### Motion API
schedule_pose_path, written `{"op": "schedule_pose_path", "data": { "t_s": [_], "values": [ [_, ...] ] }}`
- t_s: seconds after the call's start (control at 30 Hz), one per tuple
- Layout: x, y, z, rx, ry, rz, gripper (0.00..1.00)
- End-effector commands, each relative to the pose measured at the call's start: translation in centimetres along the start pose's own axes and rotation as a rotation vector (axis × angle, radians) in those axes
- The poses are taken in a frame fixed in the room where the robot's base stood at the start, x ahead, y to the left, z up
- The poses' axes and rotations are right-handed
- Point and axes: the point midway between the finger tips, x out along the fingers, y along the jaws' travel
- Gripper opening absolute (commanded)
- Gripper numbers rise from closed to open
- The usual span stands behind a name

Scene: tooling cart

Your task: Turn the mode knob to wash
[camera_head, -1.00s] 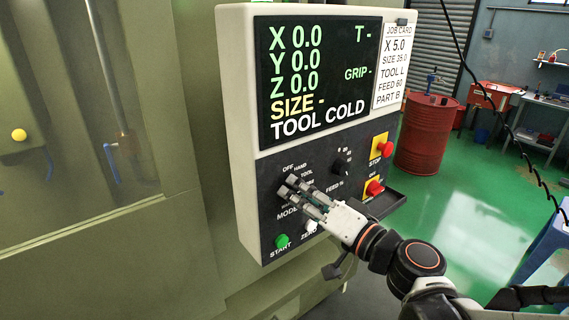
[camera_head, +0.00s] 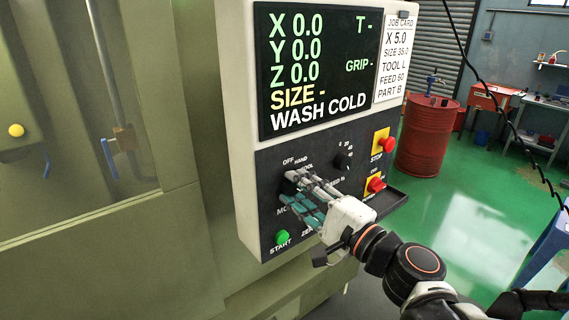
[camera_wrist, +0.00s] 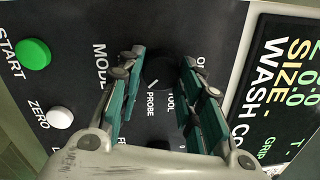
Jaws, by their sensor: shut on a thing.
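The black mode knob sits on the dark lower panel of the control box, between the fingertips of my gripper (camera_head: 291,189). In the wrist view the knob (camera_wrist: 157,69) shows between the two green-padded fingers of the gripper (camera_wrist: 160,76), which is shut on it. A short white mark shows beside the word PROBE. In the head view the fingers hide most of the knob and part of its lettering; OFF and HAND are readable. The display (camera_head: 318,75) reads WASH COLD on its bottom line.
A feed knob (camera_head: 343,161) sits right of the gripper. A green START button (camera_head: 282,238) lies below left, and a white ZERO button (camera_wrist: 60,117) shows in the wrist view. Red STOP (camera_head: 387,146) and OFF (camera_head: 376,185) buttons are at right, above a small ledge.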

Motion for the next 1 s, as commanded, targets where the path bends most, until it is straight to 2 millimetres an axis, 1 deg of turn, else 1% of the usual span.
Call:
{"op": "schedule_pose_path", "data": {
  "t_s": [0.2, 0.33, 0.83, 0.87, 0.9, 0.93, 0.97, 1.0],
  "values": [
    [-0.13, 0.21, 0.02, 0.092, 0.008, -0.003, 0.09],
    [-0.13, 0.22, 0.02, 0.122, 0.010, -0.005, 0.09],
    [-0.16, 0.26, 0.04, 0.138, 0.012, -0.005, 0.09],
    [-0.16, 0.26, 0.04, 0.138, 0.012, -0.005, 0.35],
    [-0.16, 0.26, 0.04, 0.138, 0.011, -0.005, 0.45],
    [-0.15, 0.26, 0.04, 0.138, 0.011, -0.005, 0.51],
    [-0.14, 0.24, 0.04, 0.138, 0.011, -0.005, 0.54],
    [-0.12, 0.22, 0.04, 0.139, 0.011, -0.005, 0.54]
  ]
}}
